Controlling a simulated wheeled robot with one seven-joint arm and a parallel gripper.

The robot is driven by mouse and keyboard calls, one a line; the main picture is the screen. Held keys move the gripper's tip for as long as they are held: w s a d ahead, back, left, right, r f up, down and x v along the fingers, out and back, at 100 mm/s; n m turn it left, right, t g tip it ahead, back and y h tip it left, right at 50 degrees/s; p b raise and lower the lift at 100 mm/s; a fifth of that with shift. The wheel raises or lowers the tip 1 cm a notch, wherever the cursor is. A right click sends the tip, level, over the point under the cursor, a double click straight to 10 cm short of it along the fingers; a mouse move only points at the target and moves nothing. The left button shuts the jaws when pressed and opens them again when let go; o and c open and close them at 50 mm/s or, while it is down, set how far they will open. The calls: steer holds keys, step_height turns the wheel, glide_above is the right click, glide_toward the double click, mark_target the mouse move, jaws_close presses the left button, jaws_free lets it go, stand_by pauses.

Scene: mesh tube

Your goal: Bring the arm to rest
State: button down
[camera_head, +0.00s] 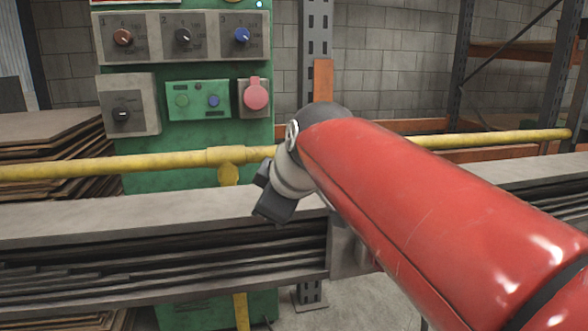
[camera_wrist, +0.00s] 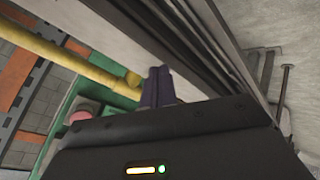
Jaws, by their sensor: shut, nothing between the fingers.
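My gripper (camera_wrist: 158,72) shows in the wrist view as two dark fingers side by side, shut with nothing between them. In the head view my red arm reaches from the lower right toward the middle, and a dark part of my wrist end hangs in front of the yellow rail (camera_head: 80,168) and the stack of grey sheets (camera_head: 130,225). The fingertips cannot be made out in the head view. In the wrist view the yellow rail (camera_wrist: 60,55) passes to the left of the fingers.
A green control panel (camera_head: 190,150) with knobs, buttons and a red push button (camera_head: 256,95) stands behind the rail at left. Brown boards (camera_head: 45,140) are piled at the far left. Metal shelving posts (camera_head: 460,70) stand at the back right. Grey floor shows at the lower middle.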

steer(key=s+d+f+m+g+h, duration=0.2)
steer(key=s+d+f+m+h, duration=0.2)
steer(key=s+d+f+m, duration=1.25)
step_height(320, 180, up, 9)
steer(key=s+d+n+p, duration=0.1)
steer(key=d+n+p, duration=0.1)
steer(key=p, duration=1)
steer(key=shift+s+d+f, duration=0.15)
steer(key=shift+s+d, duration=0.15)
steer(key=shift+s, duration=0.1)
